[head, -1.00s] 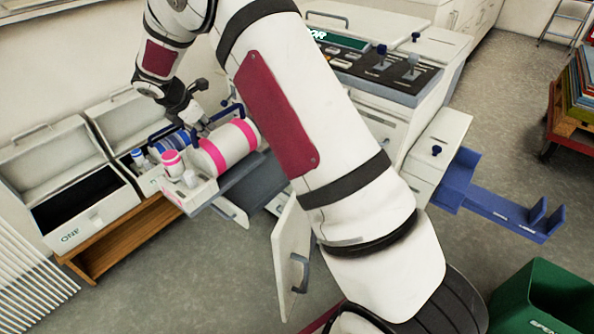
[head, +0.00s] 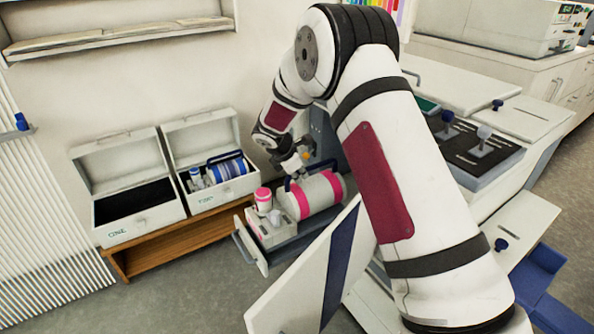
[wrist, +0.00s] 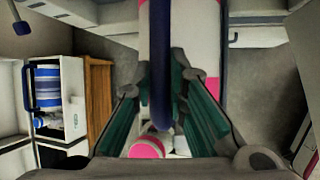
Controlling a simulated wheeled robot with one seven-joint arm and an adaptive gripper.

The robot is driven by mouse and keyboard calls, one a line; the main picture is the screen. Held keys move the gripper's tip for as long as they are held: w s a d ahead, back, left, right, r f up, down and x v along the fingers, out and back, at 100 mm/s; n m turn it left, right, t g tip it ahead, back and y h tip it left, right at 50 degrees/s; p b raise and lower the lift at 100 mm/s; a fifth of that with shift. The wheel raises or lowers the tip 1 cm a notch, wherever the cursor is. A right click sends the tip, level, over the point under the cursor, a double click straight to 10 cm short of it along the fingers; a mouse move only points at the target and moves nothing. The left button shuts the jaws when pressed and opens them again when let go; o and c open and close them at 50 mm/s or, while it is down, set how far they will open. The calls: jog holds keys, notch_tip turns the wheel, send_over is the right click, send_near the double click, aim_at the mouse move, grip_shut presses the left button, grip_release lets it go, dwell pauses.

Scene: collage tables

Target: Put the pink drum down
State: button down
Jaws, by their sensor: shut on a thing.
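The pink drum (head: 310,196) is a white cylinder with pink bands. A pink-and-white bottle (head: 263,200) and small white parts sit at its left end. My gripper (head: 299,175) is shut on the drum's dark blue handle from above. The drum lies level over an open drawer (head: 290,246) with a grey front handle; I cannot tell whether it touches the drawer floor. In the wrist view, the blue handle (wrist: 160,62) runs between my fingers (wrist: 163,98), with the drum's pink-banded body (wrist: 206,55) behind it and the bottle's pink cap (wrist: 147,147) below.
Two open lidded boxes stand on a wooden bench (head: 165,250) at left: box ONE (head: 130,230) looks empty, and the other holds a blue-banded drum (head: 228,168). A white-and-blue door panel (head: 300,285) stands open close in front of the drawer. The machine (head: 480,150) is at right.

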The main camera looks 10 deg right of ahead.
aim_at(300, 185)
jog(key=shift+w+f, duration=0.1)
jog(key=shift+f, duration=1.4)
jog(key=shift+f+b, duration=0.15)
jog(key=shift+b, duration=0.15)
jog(key=c, duration=1.6)
grip_release()
jog(key=p+v, duration=0.2)
jog(key=v, duration=1)
